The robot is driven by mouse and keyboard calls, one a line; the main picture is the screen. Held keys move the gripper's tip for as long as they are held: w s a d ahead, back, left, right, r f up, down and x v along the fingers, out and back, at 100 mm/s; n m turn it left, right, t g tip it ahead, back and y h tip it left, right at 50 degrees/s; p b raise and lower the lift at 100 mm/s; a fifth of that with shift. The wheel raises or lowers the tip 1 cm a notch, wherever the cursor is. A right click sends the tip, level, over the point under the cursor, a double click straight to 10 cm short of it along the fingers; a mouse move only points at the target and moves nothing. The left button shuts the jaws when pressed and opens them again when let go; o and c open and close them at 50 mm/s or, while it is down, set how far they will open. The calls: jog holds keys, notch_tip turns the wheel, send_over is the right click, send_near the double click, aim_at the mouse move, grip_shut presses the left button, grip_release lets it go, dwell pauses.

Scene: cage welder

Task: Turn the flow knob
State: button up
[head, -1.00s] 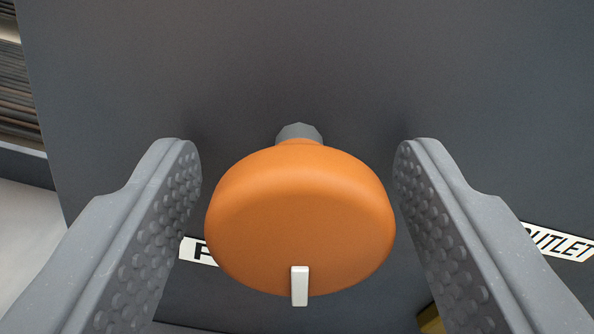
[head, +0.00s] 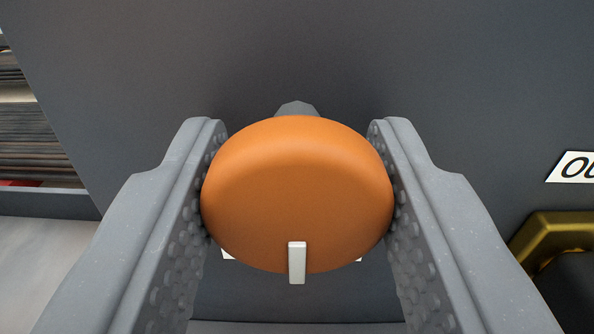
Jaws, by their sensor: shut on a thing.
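The flow knob (head: 297,190) is a round orange disc in the middle of the head view. A small white pointer mark (head: 297,262) sits at its lower edge, pointing down in the picture. A grey stem (head: 297,108) shows behind its top and runs to the dark panel. My gripper (head: 298,185) is shut on the knob, one dimpled grey finger against its left side and the other against its right. The label behind the knob is mostly hidden; only small white corners show below it.
The dark grey panel (head: 480,80) fills the background. A white label (head: 572,168), cut off by the frame, is at the right. A brass-coloured part (head: 545,235) is below it. Stacked brownish layers (head: 35,130) show at the far left.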

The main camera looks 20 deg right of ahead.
jog(key=m, duration=0.3)
jog(key=shift+f+m+b, duration=0.15)
jog(key=shift+m+b, duration=0.15)
jog(key=shift+b, duration=0.05)
jog(key=shift+m+b, duration=0.45)
jog(key=shift+m, duration=1.25)
jog(key=o, duration=0.9)
